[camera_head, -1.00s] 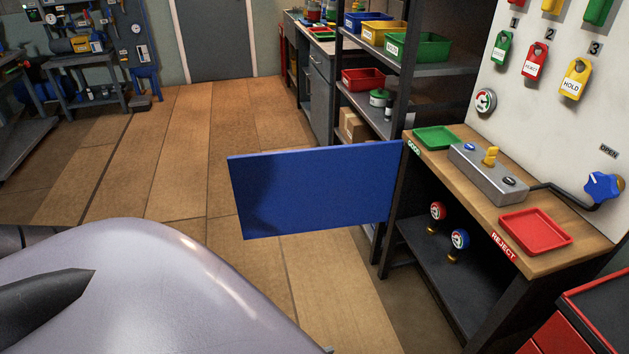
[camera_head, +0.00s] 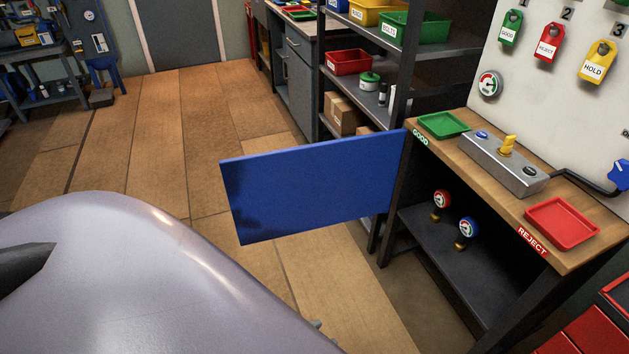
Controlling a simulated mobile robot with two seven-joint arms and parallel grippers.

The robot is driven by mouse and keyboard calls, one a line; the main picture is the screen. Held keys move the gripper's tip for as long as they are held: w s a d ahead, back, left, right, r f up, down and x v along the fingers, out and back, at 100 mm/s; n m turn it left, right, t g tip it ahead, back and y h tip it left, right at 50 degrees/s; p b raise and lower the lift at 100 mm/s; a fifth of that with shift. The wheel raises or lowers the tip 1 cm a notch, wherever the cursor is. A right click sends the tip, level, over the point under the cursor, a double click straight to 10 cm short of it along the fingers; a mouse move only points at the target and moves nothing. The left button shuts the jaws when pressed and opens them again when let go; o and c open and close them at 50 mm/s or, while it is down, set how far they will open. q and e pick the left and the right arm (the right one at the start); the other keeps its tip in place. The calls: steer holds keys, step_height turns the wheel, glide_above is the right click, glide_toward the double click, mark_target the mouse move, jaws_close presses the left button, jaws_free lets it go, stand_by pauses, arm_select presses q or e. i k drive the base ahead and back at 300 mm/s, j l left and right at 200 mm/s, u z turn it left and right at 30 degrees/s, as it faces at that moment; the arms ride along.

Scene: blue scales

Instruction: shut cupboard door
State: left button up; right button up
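The blue cupboard door (camera_head: 310,185) stands wide open. It sticks out to the left from the front left post of the workbench (camera_head: 570,254). The cupboard space under the bench is open to view. Two gauges, one red (camera_head: 442,199) and one blue (camera_head: 468,228), stand on its dark shelf. A large pale part of my own body fills the lower left and hides what lies behind it. Of my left gripper only a small grey bit (camera_head: 318,324) seems to show past its edge, apart from the door; its fingers cannot be made out. My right gripper is not in view.
A green tray (camera_head: 443,125), a grey switch box (camera_head: 500,165) and a red tray (camera_head: 561,222) are on the bench top. A shelf rack (camera_head: 398,90) stands behind the door. A red cabinet (camera_head: 590,330) is at the lower right. The wooden floor left of the door is clear.

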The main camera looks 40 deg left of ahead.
mark_target(271, 195)
steer(key=j+z, duration=0.15)
steer(key=j, duration=0.3)
steer(key=k+j+z, duration=0.1)
steer(key=j, duration=0.3)
steer(key=k+j+z, duration=0.15)
steer(key=j, duration=0.3)
steer(key=j+z, duration=0.1)
steer(key=j, duration=0.35)
steer(key=k+j+z, duration=0.15)
steer(key=j, duration=0.25)
steer(key=k+j+z, duration=0.1)
steer(key=j, duration=0.3)
steer(key=k+j+z, duration=0.15)
steer(key=j, duration=0.2)
steer(key=j+z, duration=0.1)
steer(key=j, duration=0.3)
steer(key=k+j+z, duration=0.1)
steer(key=j, duration=0.25)
steer(key=j+z, duration=0.2)
steer(key=j, duration=0.55)
steer(key=i+j, duration=0.1)
steer(key=j, duration=0.45)
steer(key=i+j+z, duration=0.15)
steer(key=j, duration=0.4)
